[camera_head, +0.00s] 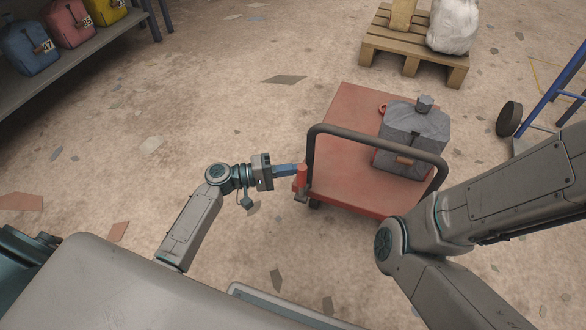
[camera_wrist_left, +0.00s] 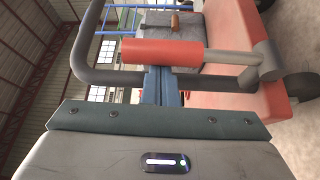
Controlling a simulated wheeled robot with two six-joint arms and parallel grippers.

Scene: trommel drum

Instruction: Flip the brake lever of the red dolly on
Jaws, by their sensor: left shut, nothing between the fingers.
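The red dolly (camera_head: 352,108) stands on the floor right of centre in the head view, with a dark tubular push handle (camera_head: 372,136). Its brake lever (camera_head: 300,177) has a red grip at the dolly's near left corner. In the left wrist view the red grip (camera_wrist_left: 162,52) lies crosswise, joined by a grey rod to a pivot on the right. My left gripper (camera_head: 292,170) is shut and empty, its blue fingers (camera_wrist_left: 163,85) reaching to the red grip. The fingertips' far ends are hidden there, and I cannot tell whether they touch it. My right gripper is out of view.
A grey wrapped load (camera_head: 415,130) sits on the dolly. A wooden pallet (camera_head: 412,48) with a white sack (camera_head: 453,25) stands behind. A blue-framed hand truck (camera_head: 552,95) is at right, a shelf with coloured bags (camera_head: 75,60) at upper left. Floor left of the dolly is mostly clear.

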